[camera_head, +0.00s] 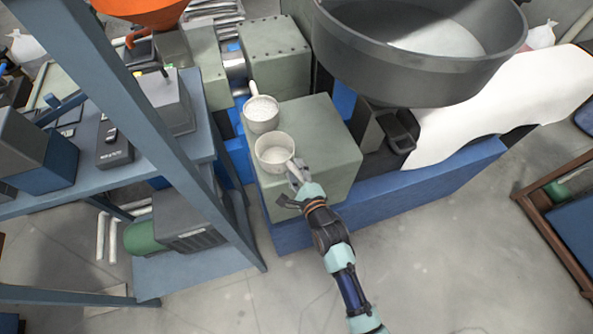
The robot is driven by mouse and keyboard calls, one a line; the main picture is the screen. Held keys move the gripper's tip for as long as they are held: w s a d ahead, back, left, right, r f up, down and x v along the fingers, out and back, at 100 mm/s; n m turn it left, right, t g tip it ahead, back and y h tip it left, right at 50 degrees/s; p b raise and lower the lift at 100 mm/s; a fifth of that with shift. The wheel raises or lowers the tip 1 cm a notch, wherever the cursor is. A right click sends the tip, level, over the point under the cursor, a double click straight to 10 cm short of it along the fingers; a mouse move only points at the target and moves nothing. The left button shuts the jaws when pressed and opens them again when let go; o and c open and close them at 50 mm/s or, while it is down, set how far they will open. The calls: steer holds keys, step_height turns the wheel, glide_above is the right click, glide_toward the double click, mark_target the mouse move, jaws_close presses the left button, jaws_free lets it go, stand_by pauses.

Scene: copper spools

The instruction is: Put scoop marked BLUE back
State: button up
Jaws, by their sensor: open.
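Two pale scoops sit on top of a grey-green block. The nearer scoop (275,153) holds some white material, and its short handle points down and right toward my gripper. The farther scoop (261,114) is filled with white granules, and its handle points up and away. No marking can be read on either scoop, so I cannot tell which is BLUE. My gripper (294,178) is open at the nearer scoop's handle, above the block's front edge. The fingers partly cover the handle end; whether they touch it is unclear.
The grey-green block (325,150) stands on a blue base (390,200). A large grey round pan (420,60) is at the upper right, with a white sheet (480,115) below it. A blue-grey frame post (150,120) and shelf stand on the left. Open floor lies in front.

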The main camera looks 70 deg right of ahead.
steer(key=shift+r, duration=0.3)
steer(key=v, duration=1.2)
steer(key=shift+p, duration=0.3)
steer(key=w+a+r+n+t+y, duration=0.1)
steer(key=w+a+r+n+y, duration=0.1)
steer(key=w+a+r+n, duration=0.1)
steer(key=w+a+r+n+y, duration=0.2)
steer(key=w+a+r+n, duration=0.2)
steer(key=n, duration=0.5)
steer(key=w+a+r+n+t+y, duration=0.1)
steer(key=w+a+r+n+y, duration=0.2)
steer(key=w+a+n, duration=0.3)
steer(key=shift+w+a+r+t, duration=0.15)
steer(key=shift+w+a, duration=0.05)
steer(key=shift+w, duration=0.35)
steer(key=shift+w+a+r+t, duration=0.15)
steer(key=shift+w+a, duration=0.05)
steer(key=shift+w, duration=0.35)
steer(key=a+r+n+y, duration=0.2)
steer(key=a+r+n, duration=0.1)
steer(key=a+n, duration=0.4)
steer(key=a+r+n+y, duration=0.2)
steer(key=a+r+n, duration=0.1)
steer(key=a+n, duration=0.5)
steer(key=shift+w+a+r+g, duration=0.3)
steer(key=shift+w+r+g, duration=0.1)
steer(key=shift+w, duration=0.1)
